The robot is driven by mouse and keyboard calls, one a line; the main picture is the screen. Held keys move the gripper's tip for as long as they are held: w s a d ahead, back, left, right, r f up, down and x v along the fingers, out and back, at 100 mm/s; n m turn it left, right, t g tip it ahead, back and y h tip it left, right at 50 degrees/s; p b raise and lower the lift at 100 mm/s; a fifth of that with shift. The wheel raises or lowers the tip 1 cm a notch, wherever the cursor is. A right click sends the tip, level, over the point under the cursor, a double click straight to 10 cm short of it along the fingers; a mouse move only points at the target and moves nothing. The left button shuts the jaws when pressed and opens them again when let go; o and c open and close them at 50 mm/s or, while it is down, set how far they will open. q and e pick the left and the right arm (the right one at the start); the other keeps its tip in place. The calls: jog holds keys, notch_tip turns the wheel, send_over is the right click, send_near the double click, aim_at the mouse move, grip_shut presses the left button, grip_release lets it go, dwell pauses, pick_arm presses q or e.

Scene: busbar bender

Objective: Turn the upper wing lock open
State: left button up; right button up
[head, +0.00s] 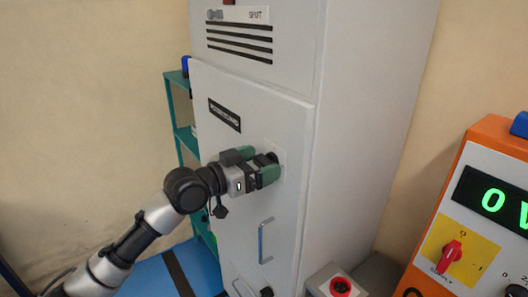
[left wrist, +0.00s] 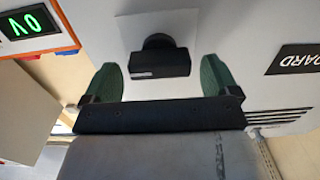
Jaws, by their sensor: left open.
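The upper wing lock (left wrist: 158,57) is a black knob on a pale plate on the cabinet door, seen in the left wrist view with its wing lying across that picture. In the head view only part of the lock (head: 273,157) shows behind the gripper. My left gripper (head: 263,161) is at the door in front of the lock. Its green fingers are open, and in the left wrist view (left wrist: 159,80) they stand to either side of the lock with a gap on both sides. I see no contact. My right gripper is not in view.
The grey cabinet door (head: 250,110) looks closed and carries a metal handle (head: 265,240) below the lock. A dark knob (head: 266,291) is near the bottom edge. An orange control panel (head: 490,160) with a red switch (head: 449,254) stands right. A teal shelf (head: 181,112) stands behind left.

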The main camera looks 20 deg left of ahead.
pick_arm(q)
jog(key=shift+x, duration=0.8)
jog(key=c, duration=1.3)
